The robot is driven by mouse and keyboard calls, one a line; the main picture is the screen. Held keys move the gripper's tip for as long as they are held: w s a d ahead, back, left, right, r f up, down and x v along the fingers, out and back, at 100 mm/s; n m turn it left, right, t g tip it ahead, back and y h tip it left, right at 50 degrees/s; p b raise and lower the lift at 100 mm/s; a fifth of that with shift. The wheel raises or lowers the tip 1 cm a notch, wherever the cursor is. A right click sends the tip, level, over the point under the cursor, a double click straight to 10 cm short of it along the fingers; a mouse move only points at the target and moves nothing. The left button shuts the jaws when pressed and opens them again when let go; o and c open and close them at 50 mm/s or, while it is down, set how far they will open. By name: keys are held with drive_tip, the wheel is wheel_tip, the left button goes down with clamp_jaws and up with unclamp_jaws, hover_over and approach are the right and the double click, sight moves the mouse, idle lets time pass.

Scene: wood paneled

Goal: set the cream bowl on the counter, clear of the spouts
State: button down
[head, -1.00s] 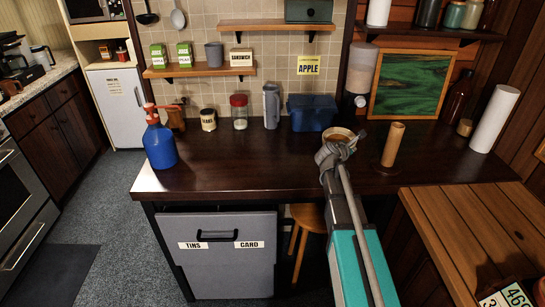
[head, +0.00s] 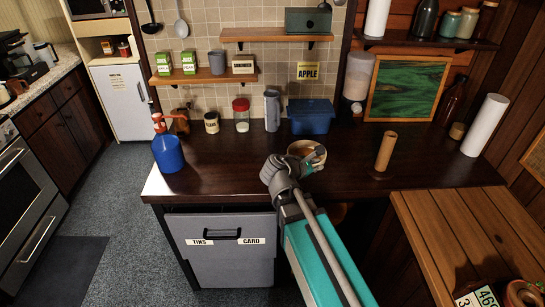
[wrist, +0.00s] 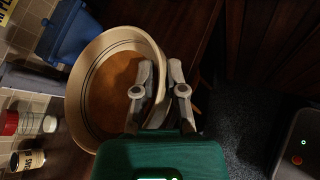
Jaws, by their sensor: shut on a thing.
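The cream bowl (head: 298,151) is over the dark counter (head: 225,170), near its front edge. In the wrist view the bowl (wrist: 85,82) has a cream wall, dark rings inside and an orange-brown bottom. My gripper (head: 314,160) is shut on the bowl's rim; in the wrist view one finger is inside the bowl and the other outside. I cannot tell whether the bowl's base touches the counter. A dispenser (head: 357,78) with a dark lower end hangs at the back, behind and right of the bowl. A blue pump bottle (head: 168,153) with a red spout stands at the counter's left end.
A blue bin (head: 311,118), a grey flask (head: 272,110) and jars stand along the back. A brown tube (head: 386,148) stands upright right of the bowl, with a white roll (head: 485,125) farther right. The counter between the pump bottle and the bowl is clear.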

drive_tip(key=shift+s, duration=0.1)
idle(0.3)
drive_tip(key=w+f+b, duration=0.1)
drive_tip(key=w, duration=0.2)
drive_tip(key=w+f+b, duration=0.1)
drive_tip(key=w+b, duration=0.1)
drive_tip(key=w, duration=0.1)
drive_tip(key=w+f+b, duration=0.1)
drive_tip(key=w+f, duration=0.1)
drive_tip(key=w, duration=0.1)
drive_tip(key=shift+d, duration=0.2)
drive_tip(key=w+f+b, duration=0.4)
drive_tip(key=f+b, duration=0.1)
drive_tip(key=shift+d, duration=0.2)
drive_tip(key=shift+r, duration=0.1)
drive_tip(key=shift+w, duration=0.1)
drive_tip(key=shift+w+f+b, duration=0.4)
drive_tip(key=shift+f+b, duration=1.65)
